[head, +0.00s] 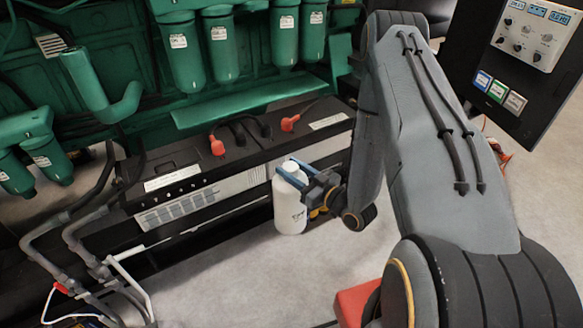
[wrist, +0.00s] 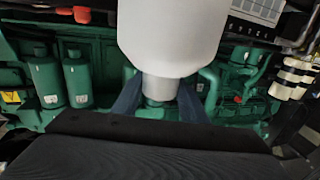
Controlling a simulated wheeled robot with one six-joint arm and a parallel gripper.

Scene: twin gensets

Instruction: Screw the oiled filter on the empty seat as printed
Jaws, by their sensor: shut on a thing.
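In the wrist view the wide white body (wrist: 172,35) and the narrower grey neck (wrist: 160,88) show between the fingers. I cannot tell whether it is the oiled filter. Green filters with white labels (head: 223,50) hang on the green engine at the top, with more (head: 46,155) at the left. I cannot make out an empty seat or the printed instruction.
The long black battery box (head: 232,145) with red terminal caps (head: 217,146) stands behind the canister. Grey pipes (head: 82,246) run at the lower left. A control panel (head: 530,32) with coloured buttons stands at the upper right. The floor (head: 240,275) below the canister is clear.

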